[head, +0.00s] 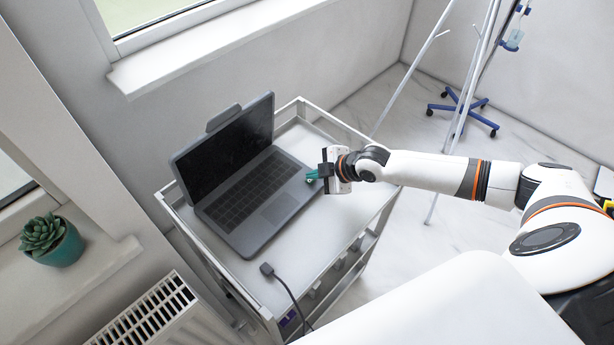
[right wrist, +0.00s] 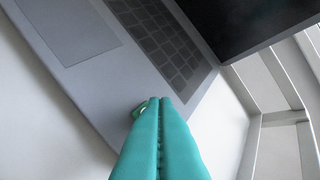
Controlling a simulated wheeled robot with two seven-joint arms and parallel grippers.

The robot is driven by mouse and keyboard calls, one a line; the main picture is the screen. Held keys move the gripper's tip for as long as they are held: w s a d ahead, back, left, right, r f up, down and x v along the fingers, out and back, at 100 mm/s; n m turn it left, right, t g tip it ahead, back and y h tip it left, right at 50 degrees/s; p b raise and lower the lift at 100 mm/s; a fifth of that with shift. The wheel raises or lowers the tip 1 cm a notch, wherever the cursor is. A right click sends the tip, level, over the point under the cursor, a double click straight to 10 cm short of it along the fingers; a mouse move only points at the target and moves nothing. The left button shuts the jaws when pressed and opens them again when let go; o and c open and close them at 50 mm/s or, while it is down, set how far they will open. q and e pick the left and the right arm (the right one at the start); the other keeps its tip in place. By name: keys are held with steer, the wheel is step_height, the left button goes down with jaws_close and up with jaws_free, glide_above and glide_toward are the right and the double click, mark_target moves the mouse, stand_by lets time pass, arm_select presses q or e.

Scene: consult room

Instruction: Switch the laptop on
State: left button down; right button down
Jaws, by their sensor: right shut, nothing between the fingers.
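The laptop (head: 260,205) stands open on a white trolley (head: 275,292), and its screen (head: 225,138) is dark. In the right wrist view the laptop's keyboard deck (right wrist: 125,75) fills the upper left. My right gripper (head: 312,175) is at the deck's right edge, its teal fingers pressed together and empty. In the right wrist view the shut fingertips (right wrist: 160,102) are over the deck's edge, near the keyboard's corner. A small green round thing (right wrist: 139,108) shows just beside the tips, partly hidden by them. I cannot tell whether the fingers touch the laptop. My left gripper does not show.
A raised rail (head: 345,125) runs around the trolley top. A black plug on a cable (head: 268,270) lies at its near edge. A potted succulent (head: 60,250) stands on the sill at left. A stand with a blue wheeled base (head: 465,105) is behind my right arm.

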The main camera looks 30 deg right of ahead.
steer(key=shift+f, duration=0.35)
stand_by(0.4)
steer(key=shift+r, duration=0.15)
steer(key=shift+r+p, duration=0.45)
steer(key=shift+r, duration=0.2)
step_height(320, 180, up, 6)
steer(key=p, duration=0.5)
steer(key=shift+a, duration=0.1)
stand_by(0.4)
